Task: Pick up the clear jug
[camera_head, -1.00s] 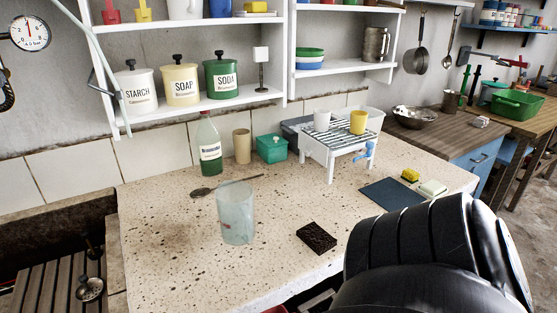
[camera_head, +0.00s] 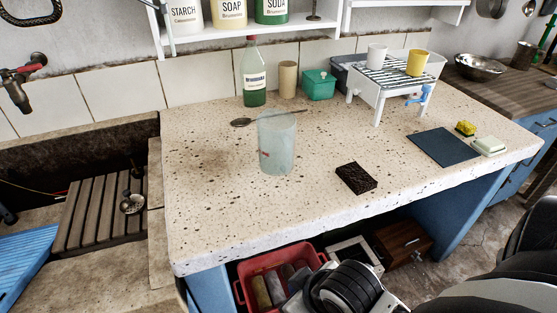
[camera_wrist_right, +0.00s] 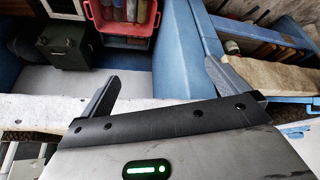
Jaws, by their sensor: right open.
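The clear jug (camera_head: 277,150) is a pale, see-through, straight-sided vessel with a small reddish mark. My left gripper is not in view.
Behind the jug lie a spoon (camera_head: 241,122), a green bottle (camera_head: 254,78) and a teal box (camera_head: 319,86). A dark brown block (camera_head: 356,178) lies right of it. A white rack (camera_head: 385,80) holds cups. A red crate (camera_head: 270,265) is below the counter.

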